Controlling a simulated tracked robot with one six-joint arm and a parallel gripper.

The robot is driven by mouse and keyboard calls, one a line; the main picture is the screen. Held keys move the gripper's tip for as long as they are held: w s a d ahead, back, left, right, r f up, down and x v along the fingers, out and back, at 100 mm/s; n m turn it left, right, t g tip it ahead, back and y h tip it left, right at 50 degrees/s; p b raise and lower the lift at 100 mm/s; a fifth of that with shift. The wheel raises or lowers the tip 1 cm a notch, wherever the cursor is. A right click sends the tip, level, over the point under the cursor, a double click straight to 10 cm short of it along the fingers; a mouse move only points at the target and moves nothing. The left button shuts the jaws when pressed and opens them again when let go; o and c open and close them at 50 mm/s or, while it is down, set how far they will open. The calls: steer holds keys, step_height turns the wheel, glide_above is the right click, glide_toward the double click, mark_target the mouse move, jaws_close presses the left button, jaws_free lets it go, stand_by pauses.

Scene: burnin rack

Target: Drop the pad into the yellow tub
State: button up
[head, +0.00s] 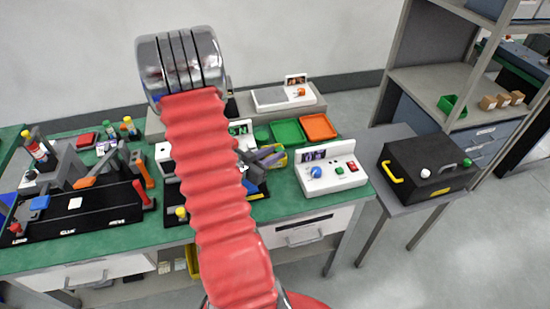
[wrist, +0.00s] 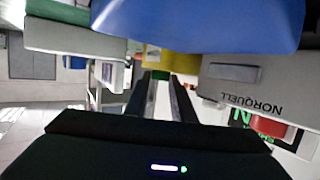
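A yellow tub (head: 281,161) shows in part on the green bench, right of my red arm. My gripper's grey fingers (head: 268,156) are over or beside it; I cannot tell which. In the wrist view, the two dark fingers (wrist: 161,97) stand apart with a visible gap, and I see nothing held between them. A yellow surface (wrist: 178,64), perhaps the tub, lies beyond the tips. I cannot pick out the pad for certain. A small pale square (head: 75,203) lies on the black tray at the left.
Green (head: 288,132) and orange (head: 319,127) trays sit behind the tub. A white control box (head: 331,177) stands to its right. A blue object (wrist: 200,22) fills the top of the wrist view. A black case (head: 430,168) stands on a side table. Another yellow item (head: 192,262) is below the bench.

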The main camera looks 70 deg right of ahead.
steer(key=o, duration=0.5)
steer(key=v, duration=1.3)
steer(key=shift+w+a+r, duration=0.1)
steer(key=shift+w+a, duration=0.1)
steer(key=shift+a, duration=0.15)
steer(key=shift+s, duration=0.1)
stand_by(0.8)
